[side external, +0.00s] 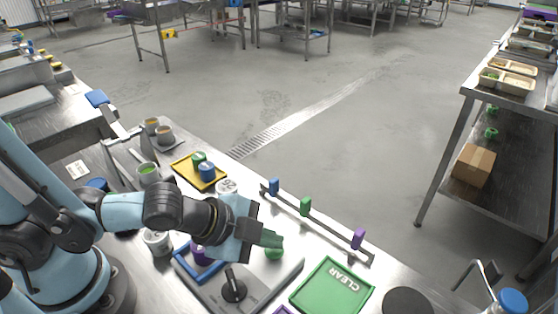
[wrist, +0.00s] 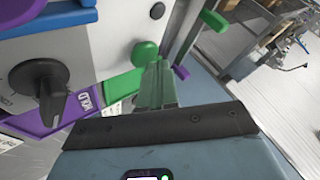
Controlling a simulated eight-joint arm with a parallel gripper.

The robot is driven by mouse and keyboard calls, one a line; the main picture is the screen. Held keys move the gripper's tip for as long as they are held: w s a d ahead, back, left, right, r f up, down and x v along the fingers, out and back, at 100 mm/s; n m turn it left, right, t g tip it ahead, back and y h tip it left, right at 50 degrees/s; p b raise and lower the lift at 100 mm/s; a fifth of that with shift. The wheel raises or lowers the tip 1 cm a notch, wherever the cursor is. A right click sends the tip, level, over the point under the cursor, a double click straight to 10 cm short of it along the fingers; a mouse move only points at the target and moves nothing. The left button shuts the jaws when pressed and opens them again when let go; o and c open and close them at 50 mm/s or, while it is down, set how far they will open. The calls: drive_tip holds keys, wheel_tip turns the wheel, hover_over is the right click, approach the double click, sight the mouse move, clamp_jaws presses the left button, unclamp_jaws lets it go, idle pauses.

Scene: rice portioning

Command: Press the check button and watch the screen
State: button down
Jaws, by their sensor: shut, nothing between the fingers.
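A round green button (side external: 274,254) sits on the grey panel (side external: 262,289), near its far right corner. It also shows in the wrist view (wrist: 145,53), just beyond my fingertips. My gripper (side external: 270,239) is shut and empty, its green fingers right by the button. They partly cover it in the side view. I cannot tell whether they touch it. A black knob (side external: 233,286) and a blue frame (side external: 183,262) around a purple piece (side external: 201,254) are on the same panel. I cannot make out which surface is the screen.
A green tray marked CLEAR (side external: 318,298) lies right of the panel. A rail with blue, green (side external: 305,206) and purple (side external: 358,238) pegs runs along the far table edge. A yellow tray (side external: 188,178) and several cups stand to the left.

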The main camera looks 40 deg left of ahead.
sight(270, 251)
drive_tip(key=shift+r, duration=0.1)
drive_tip(key=shift+r, duration=0.35)
drive_tip(key=shift+r, duration=0.1)
drive_tip(key=shift+r, duration=2.4)
